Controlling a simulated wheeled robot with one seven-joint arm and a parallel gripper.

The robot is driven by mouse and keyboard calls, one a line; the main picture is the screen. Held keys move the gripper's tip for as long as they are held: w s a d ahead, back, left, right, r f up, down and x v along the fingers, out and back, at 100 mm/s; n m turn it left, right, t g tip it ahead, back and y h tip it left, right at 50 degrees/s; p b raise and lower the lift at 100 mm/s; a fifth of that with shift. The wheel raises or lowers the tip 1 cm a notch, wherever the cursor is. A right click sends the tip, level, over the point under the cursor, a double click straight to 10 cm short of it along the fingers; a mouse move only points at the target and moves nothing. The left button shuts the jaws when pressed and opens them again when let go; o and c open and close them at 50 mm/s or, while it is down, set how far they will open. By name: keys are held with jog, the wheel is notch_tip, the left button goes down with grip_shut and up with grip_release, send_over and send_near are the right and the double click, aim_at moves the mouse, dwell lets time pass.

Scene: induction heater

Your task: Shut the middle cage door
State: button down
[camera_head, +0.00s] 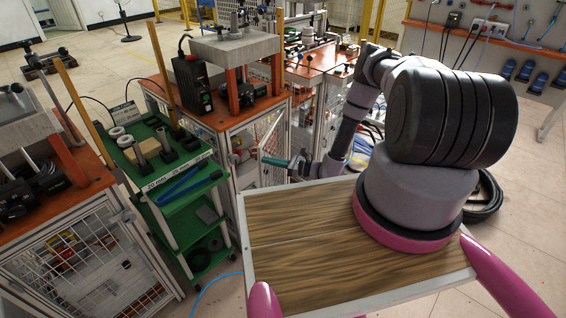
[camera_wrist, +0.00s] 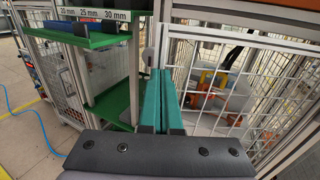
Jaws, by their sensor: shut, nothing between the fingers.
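The middle cage (camera_head: 246,176) is under the orange-topped bench in the head view. Its white-framed mesh door (camera_head: 269,137) stands out at an angle from the cage front, so it looks partly open. In the wrist view, white mesh (camera_wrist: 275,88) slants across the right side, with orange and yellow items visible behind it. My gripper (camera_head: 264,160) is in front of the cage, near the door. Its teal fingers (camera_wrist: 160,98) are together and empty, beside a white upright frame post. I cannot tell whether they touch the door or frame.
A green shelf cart (camera_head: 190,190) with metal parts stands left of the middle cage; its shelves also show close to my fingers in the wrist view (camera_wrist: 105,42). Another mesh cage (camera_head: 85,265) is at the lower left. Black hoses (camera_head: 487,205) lie on the floor at the right.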

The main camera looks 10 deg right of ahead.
jog(key=w+a+m+t+h, duration=0.3)
jog(key=w+a+t, duration=0.1)
jog(key=a, duration=0.4)
jog(key=shift+w+m+h, duration=0.3)
jog(key=shift+w, duration=0.3)
